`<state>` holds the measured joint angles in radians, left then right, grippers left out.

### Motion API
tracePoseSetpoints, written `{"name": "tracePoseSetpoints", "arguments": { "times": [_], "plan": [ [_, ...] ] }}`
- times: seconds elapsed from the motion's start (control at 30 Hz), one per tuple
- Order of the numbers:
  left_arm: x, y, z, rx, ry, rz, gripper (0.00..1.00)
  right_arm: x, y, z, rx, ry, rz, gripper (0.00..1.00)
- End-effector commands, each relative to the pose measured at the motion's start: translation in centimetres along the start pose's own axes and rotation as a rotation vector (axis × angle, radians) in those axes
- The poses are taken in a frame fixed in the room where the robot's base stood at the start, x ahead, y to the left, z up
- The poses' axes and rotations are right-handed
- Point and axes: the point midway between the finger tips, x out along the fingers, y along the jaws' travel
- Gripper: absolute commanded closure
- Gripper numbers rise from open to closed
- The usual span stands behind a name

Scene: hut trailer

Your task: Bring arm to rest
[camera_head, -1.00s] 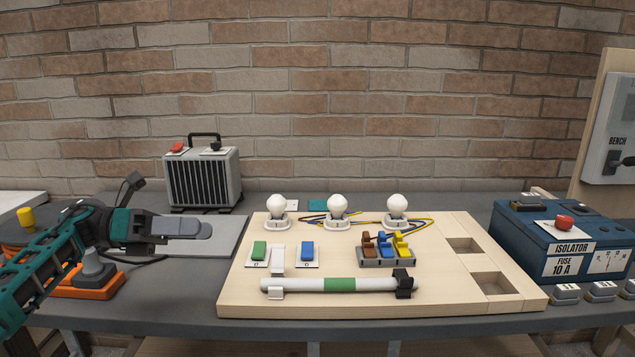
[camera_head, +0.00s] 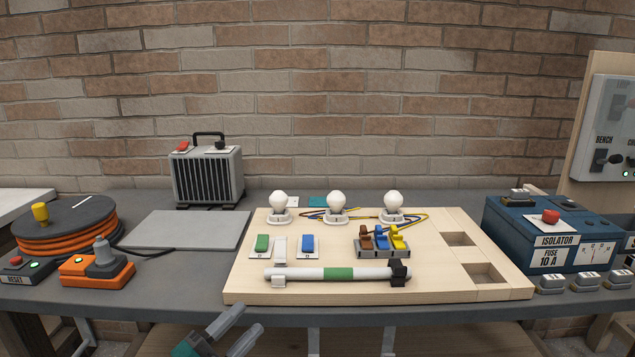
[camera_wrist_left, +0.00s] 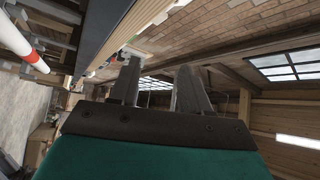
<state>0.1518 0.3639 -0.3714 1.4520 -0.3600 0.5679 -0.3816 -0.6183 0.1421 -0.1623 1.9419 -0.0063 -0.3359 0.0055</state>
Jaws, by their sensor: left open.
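My left gripper (camera_head: 236,330) is at the bottom edge of the head view, in front of the bench's front edge and below the wooden board. Its two grey fingers are apart with nothing between them. Part of its teal body shows and the rest of the arm is out of frame. In the left wrist view the gripper's two fingers (camera_wrist_left: 158,88) stand apart and empty, with walls, roof beams and windows beyond. My right gripper is in neither view.
On the grey bench (camera_head: 180,297) lies a wooden board (camera_head: 440,293) with bulbs, switches and a white-green tube (camera_head: 338,274). An orange cable reel (camera_head: 65,228), orange socket box (camera_head: 97,270), grey heater-like box (camera_head: 207,175) and blue isolator box (camera_head: 555,235) stand around it. A grey mat (camera_head: 190,229) is bare.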

Motion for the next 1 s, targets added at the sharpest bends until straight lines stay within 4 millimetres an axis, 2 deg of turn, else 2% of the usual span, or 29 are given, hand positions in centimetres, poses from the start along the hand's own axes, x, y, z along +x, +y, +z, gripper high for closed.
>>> {"name": "tracePoseSetpoints", "arguments": {
  "times": [0.03,0.17,0.3,0.4,0.53,0.6,0.7,1.0],
  "plan": [
    [-1.7,1.7,-0.1,-0.115,-0.095,0.008,0.53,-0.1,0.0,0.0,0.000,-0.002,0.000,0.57],
    [-6.4,5.5,-0.1,-0.395,-0.348,0.029,0.53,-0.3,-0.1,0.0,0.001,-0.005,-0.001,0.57],
    [-12.7,9.5,-0.9,-0.687,-0.627,0.054,0.53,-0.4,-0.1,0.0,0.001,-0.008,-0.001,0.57],
    [-17.1,11.8,-2.1,-0.864,-0.808,0.069,0.53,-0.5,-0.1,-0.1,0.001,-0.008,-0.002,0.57],
    [-21.5,13.7,-3.9,-1.027,-0.983,0.084,0.53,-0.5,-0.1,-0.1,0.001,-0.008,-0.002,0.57],
    [-22.9,14.3,-4.6,-1.079,-1.043,0.089,0.53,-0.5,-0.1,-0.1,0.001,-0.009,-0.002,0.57],
    [-24.0,14.7,-5.1,-1.118,-1.087,0.091,0.53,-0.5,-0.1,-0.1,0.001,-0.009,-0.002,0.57],
    [-24.2,14.8,-5.2,-1.123,-1.095,0.094,0.53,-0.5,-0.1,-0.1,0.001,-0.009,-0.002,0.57]
  ]
}}
